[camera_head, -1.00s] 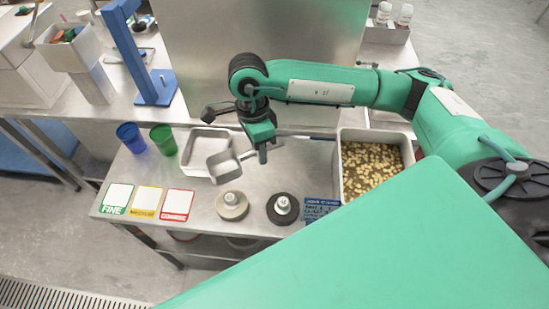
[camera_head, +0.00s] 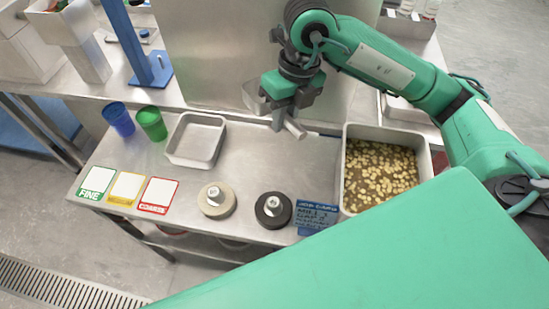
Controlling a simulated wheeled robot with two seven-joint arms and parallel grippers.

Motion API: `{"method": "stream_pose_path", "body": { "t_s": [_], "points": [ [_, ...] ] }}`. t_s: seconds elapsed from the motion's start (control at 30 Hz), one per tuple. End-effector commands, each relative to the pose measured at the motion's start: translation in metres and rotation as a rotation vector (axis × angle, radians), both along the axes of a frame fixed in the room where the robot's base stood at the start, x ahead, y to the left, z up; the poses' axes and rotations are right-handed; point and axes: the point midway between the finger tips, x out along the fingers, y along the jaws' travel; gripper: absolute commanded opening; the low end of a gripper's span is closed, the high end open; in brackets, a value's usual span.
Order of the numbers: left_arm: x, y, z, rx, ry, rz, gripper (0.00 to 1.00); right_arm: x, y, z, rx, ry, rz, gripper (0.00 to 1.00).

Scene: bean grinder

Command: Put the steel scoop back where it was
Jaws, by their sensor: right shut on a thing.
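My right gripper (camera_head: 287,120) is shut on the steel scoop (camera_head: 253,97) and holds it above the back of the steel table, right of the empty metal tray. The scoop's bowl shows partly at the left of the gripper, and much of it is hidden behind the fingers. The bin of beans (camera_head: 378,176) stands to the right of the gripper. The empty metal tray (camera_head: 196,141) sits at the left on the table. My left gripper is not in view.
A blue cup (camera_head: 118,119) and a green cup (camera_head: 152,123) stand left of the tray. Cards marked FINE (camera_head: 95,184) and COARSE (camera_head: 158,195) lie at the front left. A pale disc (camera_head: 216,200), a black disc (camera_head: 273,210) and a blue sign (camera_head: 317,214) line the front edge.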

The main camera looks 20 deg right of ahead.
Motion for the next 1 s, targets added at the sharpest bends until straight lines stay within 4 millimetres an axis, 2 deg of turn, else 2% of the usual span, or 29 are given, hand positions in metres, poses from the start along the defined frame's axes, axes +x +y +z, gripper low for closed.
{"method": "stream_pose_path", "body": {
  "t_s": [0.3, 0.43, 0.6, 0.77, 1.0],
  "points": [
    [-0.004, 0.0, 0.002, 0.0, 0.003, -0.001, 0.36, -0.002, 0.0, -0.085, -0.001, 0.008, 0.002, 0.0],
    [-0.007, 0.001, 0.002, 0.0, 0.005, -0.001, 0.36, -0.001, 0.0, -0.115, -0.001, 0.007, 0.002, 0.0],
    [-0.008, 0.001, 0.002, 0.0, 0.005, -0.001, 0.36, 0.0, 0.0, -0.138, 0.0, 0.002, 0.004, 0.0],
    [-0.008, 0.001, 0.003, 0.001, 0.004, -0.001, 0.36, -0.001, 0.0, -0.147, 0.0, 0.002, 0.002, 0.0],
    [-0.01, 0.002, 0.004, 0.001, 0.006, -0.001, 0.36, -0.001, 0.0, -0.181, 0.0, 0.003, 0.003, 0.0]
  ]
}}
